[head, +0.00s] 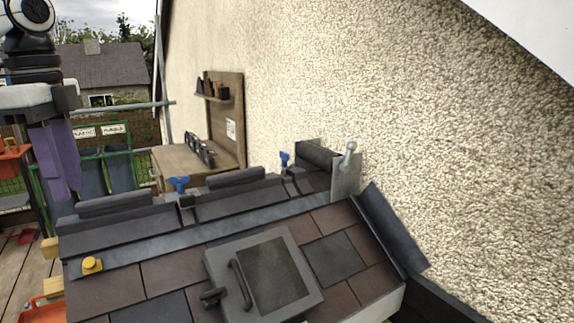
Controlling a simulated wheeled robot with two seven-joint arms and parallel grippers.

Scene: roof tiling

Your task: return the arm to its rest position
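My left gripper (57,165), with purple fingers, hangs pointing down at the upper left. It is left of the tiled roof and apart from it. Its two fingers overlap in this view, so the gap between them cannot be judged; no held object shows. My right gripper is not in view. The roof (106,292) carries brown and dark slates, with a roof window (272,275) in a grey frame near its lower middle. Dark ridge pieces (238,196) lie along its top edge.
Blue-handled clamps (179,184) stand along the ridge. A yellow block (92,265) sits on the roof's left side. A wooden bench (180,160) with a backboard stands against the rough wall (420,130). Green railing (118,143) and bins are behind my gripper.

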